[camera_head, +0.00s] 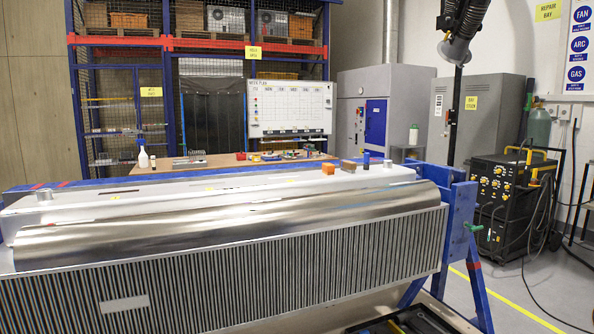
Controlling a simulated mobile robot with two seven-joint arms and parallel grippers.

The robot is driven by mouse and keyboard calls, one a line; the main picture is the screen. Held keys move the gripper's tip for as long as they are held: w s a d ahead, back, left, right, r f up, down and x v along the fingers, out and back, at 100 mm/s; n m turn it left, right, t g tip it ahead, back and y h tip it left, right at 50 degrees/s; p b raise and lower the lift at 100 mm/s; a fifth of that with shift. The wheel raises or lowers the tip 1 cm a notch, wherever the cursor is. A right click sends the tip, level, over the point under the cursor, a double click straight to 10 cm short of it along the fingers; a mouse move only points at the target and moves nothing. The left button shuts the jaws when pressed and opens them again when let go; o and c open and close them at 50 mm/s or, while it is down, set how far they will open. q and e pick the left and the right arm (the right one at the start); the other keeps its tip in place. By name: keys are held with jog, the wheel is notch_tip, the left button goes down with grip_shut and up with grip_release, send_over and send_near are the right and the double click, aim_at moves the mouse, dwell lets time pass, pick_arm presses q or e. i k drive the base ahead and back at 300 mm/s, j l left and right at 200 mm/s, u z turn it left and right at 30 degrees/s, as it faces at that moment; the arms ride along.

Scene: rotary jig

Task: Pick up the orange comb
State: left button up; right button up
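A small orange object (328,169) sits on the pale top of the large finned unit (230,275), right of the middle. It is the only small orange piece on the unit and may be the orange comb. It is too small for me to make out any teeth. Neither of my grippers shows in the head view.
A brown block (348,166) stands just right of the orange piece, with a small dark cylinder (366,160) beyond it. The unit's curved metal edge lies in front. A blue frame (458,225) holds its right end. A workbench (215,163) stands behind.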

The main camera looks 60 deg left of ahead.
aim_at(328, 168)
jog(key=u, duration=1.7)
